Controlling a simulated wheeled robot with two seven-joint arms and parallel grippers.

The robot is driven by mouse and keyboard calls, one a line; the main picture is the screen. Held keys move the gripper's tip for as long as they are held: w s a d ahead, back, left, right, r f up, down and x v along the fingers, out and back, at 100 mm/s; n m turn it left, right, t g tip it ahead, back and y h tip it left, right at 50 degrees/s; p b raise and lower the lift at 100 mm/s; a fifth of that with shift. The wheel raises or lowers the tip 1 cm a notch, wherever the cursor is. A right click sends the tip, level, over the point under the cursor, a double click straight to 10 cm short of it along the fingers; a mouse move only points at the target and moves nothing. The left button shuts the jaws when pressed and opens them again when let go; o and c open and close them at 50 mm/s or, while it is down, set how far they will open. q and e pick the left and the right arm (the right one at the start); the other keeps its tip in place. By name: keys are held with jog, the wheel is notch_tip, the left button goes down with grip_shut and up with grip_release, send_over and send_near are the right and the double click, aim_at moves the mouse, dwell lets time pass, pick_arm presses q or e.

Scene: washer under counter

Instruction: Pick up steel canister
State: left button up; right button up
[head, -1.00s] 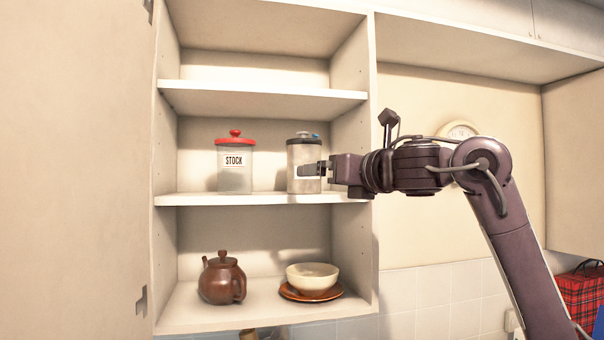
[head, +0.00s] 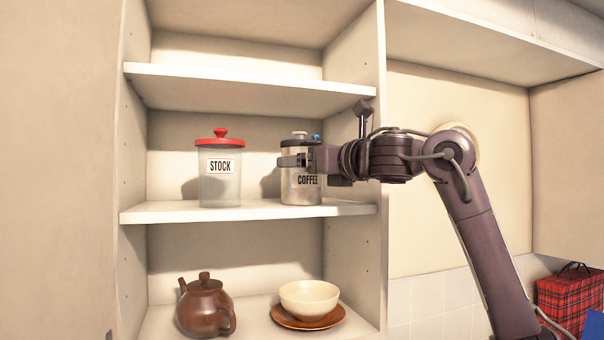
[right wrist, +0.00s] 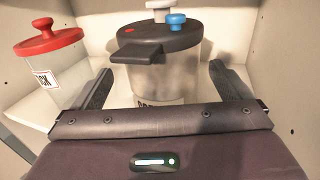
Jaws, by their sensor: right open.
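The steel canister (head: 301,193) stands upright on the middle shelf, with a dark lid and a partly visible COFFEE label. It also shows in the right wrist view (right wrist: 168,82), with a blue knob and a pale knob on its dark lid. My right gripper (head: 291,160) is in front of the canister's upper part in the head view. In the right wrist view my right gripper (right wrist: 160,88) is open, one finger to each side of the canister. Gaps show between the fingers and the canister. My left gripper is not in view.
A glass jar labelled STOCK (head: 220,180) with a red lid stands left of the canister on the same shelf (head: 160,213). A brown teapot (head: 204,307) and a cream bowl (head: 309,297) on a brown saucer sit below. The cupboard's side wall (head: 366,110) is close on the right.

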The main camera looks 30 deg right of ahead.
jog(key=w+p, duration=0.1)
jog(key=w, duration=0.2)
jog(key=shift+r, duration=0.1)
jog(key=shift+w+f, duration=0.3)
jog(key=shift+w, duration=0.55)
jog(key=shift+s, duration=0.15)
jog(key=shift+s+r, duration=0.15)
jog(key=shift+s, duration=0.05)
jog(key=c, duration=1.7)
jog(key=shift+r, duration=0.1)
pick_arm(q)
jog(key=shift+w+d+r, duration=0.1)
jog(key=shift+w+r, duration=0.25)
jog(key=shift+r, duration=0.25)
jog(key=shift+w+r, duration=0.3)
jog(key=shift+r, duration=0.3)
pick_arm(e)
jog(key=shift+w, duration=0.15)
